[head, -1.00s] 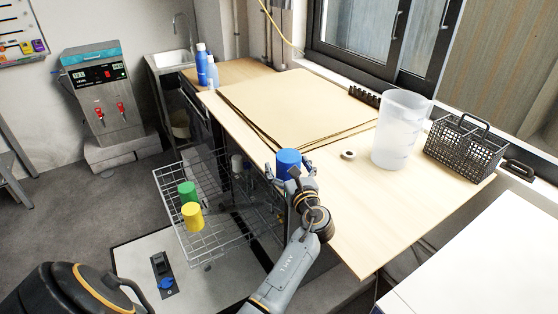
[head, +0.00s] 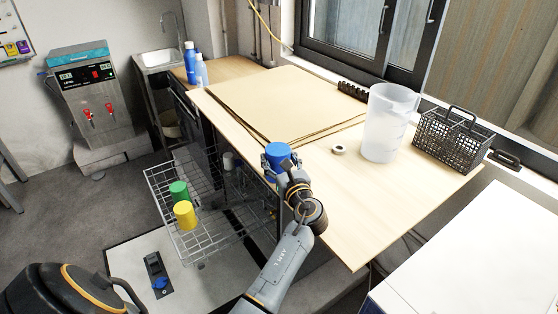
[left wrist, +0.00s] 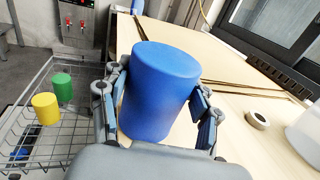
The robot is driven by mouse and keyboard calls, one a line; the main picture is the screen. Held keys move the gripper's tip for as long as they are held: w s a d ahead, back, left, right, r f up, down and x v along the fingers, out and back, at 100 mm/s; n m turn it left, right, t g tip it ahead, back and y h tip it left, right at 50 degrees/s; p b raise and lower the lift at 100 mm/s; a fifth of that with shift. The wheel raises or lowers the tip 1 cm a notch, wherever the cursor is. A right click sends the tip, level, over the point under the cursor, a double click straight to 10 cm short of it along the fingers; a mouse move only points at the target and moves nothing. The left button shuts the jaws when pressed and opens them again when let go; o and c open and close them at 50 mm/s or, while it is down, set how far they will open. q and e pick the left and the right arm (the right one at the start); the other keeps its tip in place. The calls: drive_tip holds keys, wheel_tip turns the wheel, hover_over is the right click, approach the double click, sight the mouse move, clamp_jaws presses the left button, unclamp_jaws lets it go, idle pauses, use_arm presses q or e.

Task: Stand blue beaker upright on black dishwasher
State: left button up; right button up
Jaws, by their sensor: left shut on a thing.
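The blue beaker (head: 277,153) is at the near left edge of the wooden counter, with a flat, closed-looking face upward. My left gripper (head: 280,163) is shut on it, one finger on each side. The left wrist view shows the beaker (left wrist: 160,90) between the fingers, slightly tilted in the picture. I cannot tell whether its base touches the counter. The black dishwasher (head: 204,128) is under the counter, open, with its wire rack (head: 215,237) pulled out and its door (head: 205,273) lowered. My right gripper is not in view.
A green beaker (head: 179,192) and a yellow beaker (head: 185,215) stand in the rack. On the counter are brown sheets (head: 285,100), a tape roll (head: 339,149), a clear jug (head: 390,125) and a black wire basket (head: 452,140). Blue bottles (head: 190,62) stand at the back.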

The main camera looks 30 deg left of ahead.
use_arm(q)
wheel_tip(320, 180, up, 3)
drive_tip(key=shift+f, duration=0.15)
drive_tip(key=s+d+r, duration=0.2)
drive_tip(key=s+r, duration=0.7)
drive_tip(key=s, duration=0.4)
drive_tip(key=shift+s+d+r, duration=0.25)
drive_tip(key=shift+s+r, duration=0.15)
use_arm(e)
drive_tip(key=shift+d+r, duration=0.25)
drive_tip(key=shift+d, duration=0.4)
use_arm(q)
drive_tip(key=shift+p, duration=0.3)
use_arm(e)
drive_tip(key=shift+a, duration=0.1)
use_arm(q)
drive_tip(key=shift+r+p, duration=0.35)
drive_tip(key=shift+p, duration=0.55)
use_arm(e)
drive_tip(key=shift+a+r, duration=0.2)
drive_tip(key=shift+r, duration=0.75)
